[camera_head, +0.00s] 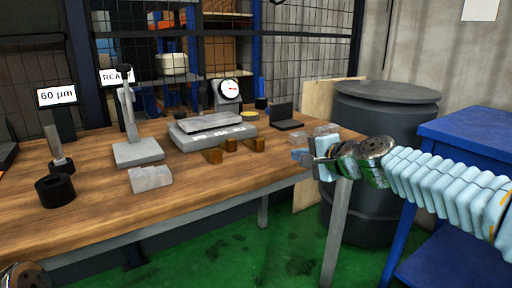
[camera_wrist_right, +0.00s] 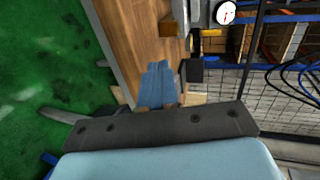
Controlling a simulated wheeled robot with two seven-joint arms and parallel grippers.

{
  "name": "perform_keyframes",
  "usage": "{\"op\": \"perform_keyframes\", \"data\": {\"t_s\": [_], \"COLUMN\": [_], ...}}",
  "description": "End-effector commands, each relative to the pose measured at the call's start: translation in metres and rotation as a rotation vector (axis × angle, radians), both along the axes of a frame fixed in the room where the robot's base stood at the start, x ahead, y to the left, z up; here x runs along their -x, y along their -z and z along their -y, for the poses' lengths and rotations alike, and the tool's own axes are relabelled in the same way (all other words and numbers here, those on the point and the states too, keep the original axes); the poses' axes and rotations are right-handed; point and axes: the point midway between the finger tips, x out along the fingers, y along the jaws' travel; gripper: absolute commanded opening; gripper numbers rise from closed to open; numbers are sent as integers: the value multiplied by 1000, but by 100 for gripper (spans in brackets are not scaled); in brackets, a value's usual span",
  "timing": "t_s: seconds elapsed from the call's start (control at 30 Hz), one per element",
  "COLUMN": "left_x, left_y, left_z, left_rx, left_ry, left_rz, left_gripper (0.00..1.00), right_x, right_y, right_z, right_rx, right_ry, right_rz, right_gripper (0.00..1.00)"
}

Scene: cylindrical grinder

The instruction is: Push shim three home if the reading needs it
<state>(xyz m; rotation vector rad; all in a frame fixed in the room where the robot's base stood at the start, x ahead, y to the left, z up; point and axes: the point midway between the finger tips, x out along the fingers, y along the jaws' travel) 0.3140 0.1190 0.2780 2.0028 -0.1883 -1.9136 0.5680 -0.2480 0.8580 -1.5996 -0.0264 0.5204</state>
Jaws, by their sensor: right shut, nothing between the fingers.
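Three brown shims, (camera_head: 213,156), (camera_head: 231,145) and (camera_head: 258,144), stick out along the front edge of a grey block (camera_head: 185,138) on the bench. Small marks on the block's front are too small to read, so I cannot tell which is shim three. A sign reads "60 µm" (camera_head: 57,96). A dial gauge (camera_head: 230,89) with a red needle stands behind the block and also shows in the wrist view (camera_wrist_right: 225,12). My right gripper (camera_head: 301,157) is shut and empty, right of the shims and apart from them; its blue fingers (camera_wrist_right: 158,84) are together in the wrist view.
A stand with an upright column (camera_head: 138,152), a grey V-notched block (camera_head: 150,178) and a black ring (camera_head: 55,190) are on the left of the wooden bench (camera_head: 230,180). Clear pieces lie near its right end. A dark drum (camera_head: 385,105) and a blue table (camera_head: 470,135) stand right.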

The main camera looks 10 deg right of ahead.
Motion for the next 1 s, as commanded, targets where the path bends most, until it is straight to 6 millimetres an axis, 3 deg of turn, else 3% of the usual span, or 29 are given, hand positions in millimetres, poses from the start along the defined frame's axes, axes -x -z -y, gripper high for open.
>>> {"op": "perform_keyframes", "data": {"t_s": [0.13,0.53,1.0], "left_x": [0,0,2], "left_y": [0,-1,-16], "left_z": [0,0,5], "left_rx": [0,0,7], "left_ry": [0,0,9], "left_rz": [0,-1,-4], "left_gripper": [56,56,56], "right_x": [3,-7,-91], "right_y": [-8,-4,24], "right_z": [0,-4,-34], "right_rx": [-12,-9,-10], "right_ry": [1,-1,0], "right_rz": [12,7,7], "right_gripper": [0,0,0]}}
